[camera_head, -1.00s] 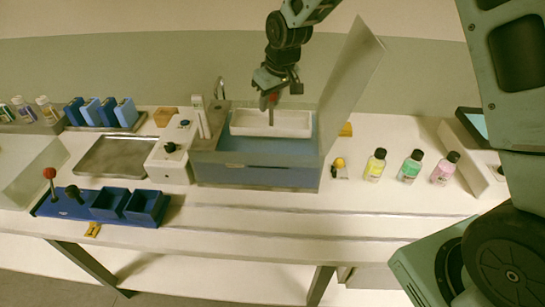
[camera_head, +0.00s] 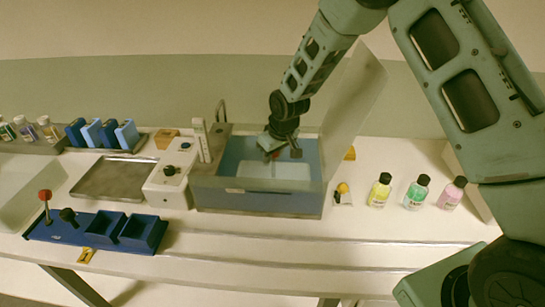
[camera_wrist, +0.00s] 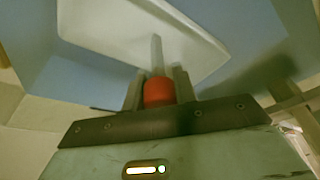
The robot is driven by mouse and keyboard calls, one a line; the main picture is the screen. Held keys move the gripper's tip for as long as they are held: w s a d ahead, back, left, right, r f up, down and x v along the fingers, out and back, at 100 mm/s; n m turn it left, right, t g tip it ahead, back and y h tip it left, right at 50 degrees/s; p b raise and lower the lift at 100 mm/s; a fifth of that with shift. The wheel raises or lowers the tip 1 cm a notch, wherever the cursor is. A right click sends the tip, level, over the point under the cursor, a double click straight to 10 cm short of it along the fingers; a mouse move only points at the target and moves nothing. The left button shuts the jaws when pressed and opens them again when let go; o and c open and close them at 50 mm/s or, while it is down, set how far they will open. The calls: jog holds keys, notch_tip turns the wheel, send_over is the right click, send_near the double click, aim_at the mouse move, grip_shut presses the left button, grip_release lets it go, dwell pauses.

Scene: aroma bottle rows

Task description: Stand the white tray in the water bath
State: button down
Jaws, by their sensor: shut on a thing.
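The white tray (camera_head: 262,171) is inside the water bath, low between its walls in the head view. In the wrist view the tray (camera_wrist: 120,35) shows with a post rising from it to a red knob (camera_wrist: 158,92). My gripper (camera_head: 274,155) is shut on the red knob, just over the tray. The water bath (camera_head: 258,200) is a grey and blue open box with its clear lid (camera_head: 355,95) raised at the right. The front wall partly hides the tray, and I cannot tell whether the tray touches the bath floor.
A white control unit (camera_head: 170,180) adjoins the bath on the left. Yellow, green and pink bottles (camera_head: 416,192) stand to the right. A metal plate (camera_head: 115,178) and a blue rack (camera_head: 95,232) lie to the left.

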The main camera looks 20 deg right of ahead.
jog(key=shift+f, duration=0.45)
jog(key=shift+f, duration=0.2)
jog(key=c, duration=1.1)
grip_release()
jog(key=shift+r, duration=0.1)
